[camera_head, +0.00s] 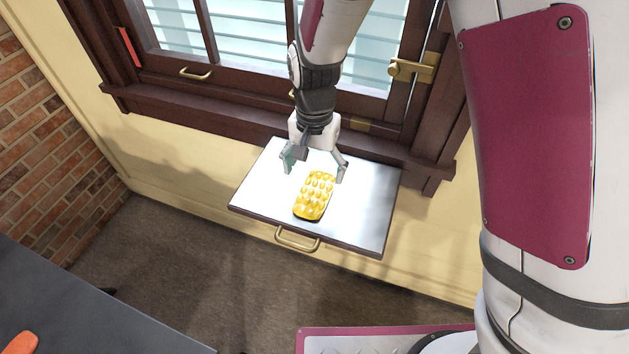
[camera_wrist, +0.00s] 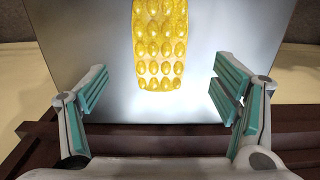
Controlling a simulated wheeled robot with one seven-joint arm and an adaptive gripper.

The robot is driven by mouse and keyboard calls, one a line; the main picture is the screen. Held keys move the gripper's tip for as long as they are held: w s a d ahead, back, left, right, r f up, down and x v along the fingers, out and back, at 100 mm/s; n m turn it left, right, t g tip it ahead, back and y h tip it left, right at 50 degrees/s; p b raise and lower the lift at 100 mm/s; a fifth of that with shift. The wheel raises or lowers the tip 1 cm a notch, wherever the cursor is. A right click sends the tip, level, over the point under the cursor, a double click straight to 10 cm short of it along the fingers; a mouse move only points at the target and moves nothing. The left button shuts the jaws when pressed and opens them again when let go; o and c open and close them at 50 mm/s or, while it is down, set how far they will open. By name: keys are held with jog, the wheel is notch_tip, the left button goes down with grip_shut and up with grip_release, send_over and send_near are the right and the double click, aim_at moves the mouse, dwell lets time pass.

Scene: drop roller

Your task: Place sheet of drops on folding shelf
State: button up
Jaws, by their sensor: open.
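The sheet of drops (camera_head: 315,195), a yellow rectangle with rows of rounded bumps, lies on the white folding shelf (camera_head: 365,212) under the window. It also shows in the wrist view (camera_wrist: 160,45), flat on the shelf's pale surface (camera_wrist: 90,50). My gripper (camera_head: 314,172) is open and empty above the back part of the shelf, close to the near-window end of the sheet. In the wrist view its teal-padded fingers (camera_wrist: 160,102) are spread wide, with the sheet's end ahead of and between them, apart from both fingers.
A brass handle (camera_head: 297,240) hangs at the shelf's front edge. The dark window frame and sill (camera_head: 200,112) stand right behind the shelf. A brass latch (camera_head: 415,68) juts from the frame at right. A dark table (camera_head: 90,310) with an orange object (camera_head: 20,343) is at lower left.

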jog(key=shift+d+r, duration=0.1)
jog(key=shift+r, duration=2.65)
jog(key=s+d+r+t+y, duration=0.1)
jog(key=s+d+r, duration=0.1)
jog(key=d+r, duration=0.5)
jog(key=s+d+r+n+t, duration=0.2)
jog(key=s+d+r, duration=0.4)
jog(key=s, duration=0.2)
jog(key=s+d+r+n+t+h, duration=0.1)
jog(key=s+d+r+n+t, duration=0.1)
jog(key=s+d+r, duration=0.4)
jog(key=shift+s, duration=1)
